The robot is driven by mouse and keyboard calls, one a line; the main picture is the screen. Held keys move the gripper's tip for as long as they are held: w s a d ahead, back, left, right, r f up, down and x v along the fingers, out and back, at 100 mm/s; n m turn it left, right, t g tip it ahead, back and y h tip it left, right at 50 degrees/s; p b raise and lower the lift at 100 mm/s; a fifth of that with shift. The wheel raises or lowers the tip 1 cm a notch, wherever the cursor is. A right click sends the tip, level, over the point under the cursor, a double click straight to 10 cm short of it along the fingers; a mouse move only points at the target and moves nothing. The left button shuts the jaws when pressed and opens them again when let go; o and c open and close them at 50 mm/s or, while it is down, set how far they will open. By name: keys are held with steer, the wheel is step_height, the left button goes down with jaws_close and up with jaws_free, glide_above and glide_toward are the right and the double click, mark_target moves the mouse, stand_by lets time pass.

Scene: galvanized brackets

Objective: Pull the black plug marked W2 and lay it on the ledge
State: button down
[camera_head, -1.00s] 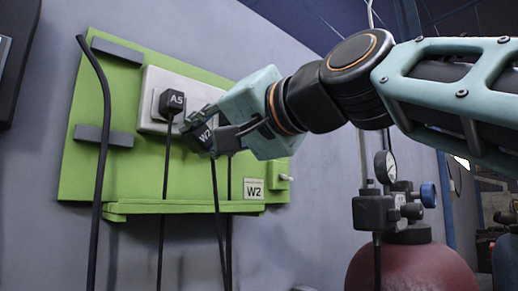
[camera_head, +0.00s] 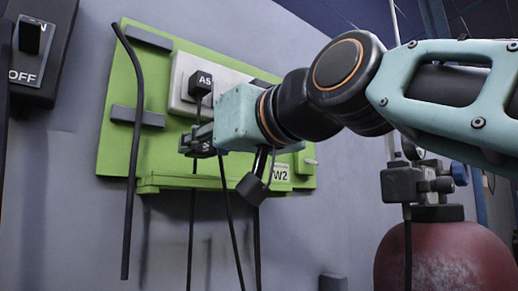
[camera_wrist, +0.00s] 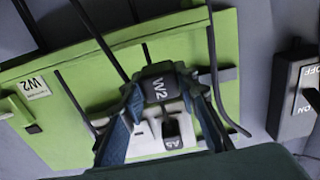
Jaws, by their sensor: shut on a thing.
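The black plug marked W2 (camera_wrist: 162,87) is between the fingers of my gripper (camera_wrist: 165,100), which is shut on it. In the head view the plug (camera_head: 203,149) shows only partly behind my gripper (camera_head: 200,138). It is below the white socket strip (camera_head: 182,93) and above the green ledge (camera_head: 165,184). It appears clear of the strip. Its cable hangs down past the ledge. I cannot tell the exact gap to the board or ledge. The ledge also shows at the top of the wrist view (camera_wrist: 165,24).
A black plug marked A5 (camera_head: 200,82) sits in the strip just above my gripper. Dark pegs (camera_head: 137,116) and a thick black cable (camera_head: 131,180) are at the board's left. A W2 label (camera_head: 281,173) is at lower right. A red tank (camera_head: 445,255) stands right.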

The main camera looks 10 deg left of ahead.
steer(key=shift+f+p+x, duration=0.2)
steer(key=shift+x, duration=0.8)
steer(key=shift+f+p+x, duration=0.15)
steer(key=shift+f+x, duration=0.05)
steer(key=shift+x, duration=0.85)
steer(key=shift+f+p+x, duration=0.2)
steer(key=shift+x, duration=0.8)
steer(key=shift+w+a+f, duration=0.1)
steer(key=shift+w+f, duration=0.1)
steer(key=shift+f, duration=0.05)
steer(key=shift+f+b, duration=0.6)
steer(key=shift+b, duration=0.25)
steer(key=c, duration=1.4)
jaws_free()
steer(key=shift+c, duration=0.2)
steer(key=shift+o, duration=0.6)
steer(key=o, duration=0.7)
